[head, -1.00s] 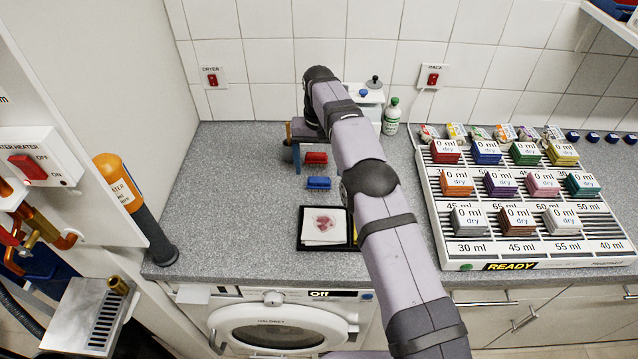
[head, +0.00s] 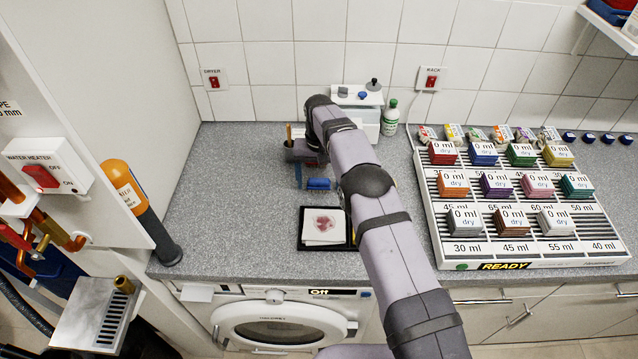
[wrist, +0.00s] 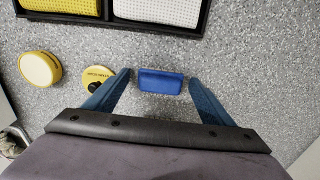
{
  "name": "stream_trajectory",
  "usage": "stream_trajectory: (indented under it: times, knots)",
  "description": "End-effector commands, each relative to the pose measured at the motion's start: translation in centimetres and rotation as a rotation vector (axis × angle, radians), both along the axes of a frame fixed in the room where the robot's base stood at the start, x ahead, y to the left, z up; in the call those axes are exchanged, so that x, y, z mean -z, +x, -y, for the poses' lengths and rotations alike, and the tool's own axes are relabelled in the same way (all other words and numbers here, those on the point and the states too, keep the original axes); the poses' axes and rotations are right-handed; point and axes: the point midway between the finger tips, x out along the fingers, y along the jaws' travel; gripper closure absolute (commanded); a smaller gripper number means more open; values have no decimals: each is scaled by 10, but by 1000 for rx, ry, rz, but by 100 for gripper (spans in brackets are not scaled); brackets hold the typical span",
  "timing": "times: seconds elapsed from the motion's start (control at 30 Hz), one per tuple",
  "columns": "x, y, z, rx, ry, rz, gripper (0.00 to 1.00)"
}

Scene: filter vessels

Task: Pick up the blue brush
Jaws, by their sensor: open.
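The blue brush (head: 319,184) lies on the grey counter, behind the black tray in the head view. In the wrist view the blue brush (wrist: 160,81) lies between the tips of my two blue fingers. My gripper (wrist: 159,77) is open and empty, with a finger on each side of the brush and a small gap at each side. The wrist view does not show clearly how high the fingertips are above the counter. In the head view my arm hides much of the gripper.
A black tray (head: 301,243) with a stained white cloth (head: 323,227) stands in front of the brush. A round yellow thing (wrist: 40,69) and a yellow disc with a black knob (wrist: 98,77) lie nearby. A large rack (head: 440,220) stands to the right.

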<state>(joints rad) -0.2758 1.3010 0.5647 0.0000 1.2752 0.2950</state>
Motion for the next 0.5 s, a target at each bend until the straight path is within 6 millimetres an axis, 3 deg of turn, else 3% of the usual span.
stream_trajectory:
  times: [0.03,0.2,0.5]
  knots:
    - [0,0,0,0,0,0,26]
    - [0,0,0,0,0,0,66]
    - [-1,0,0,0,0,1,69]
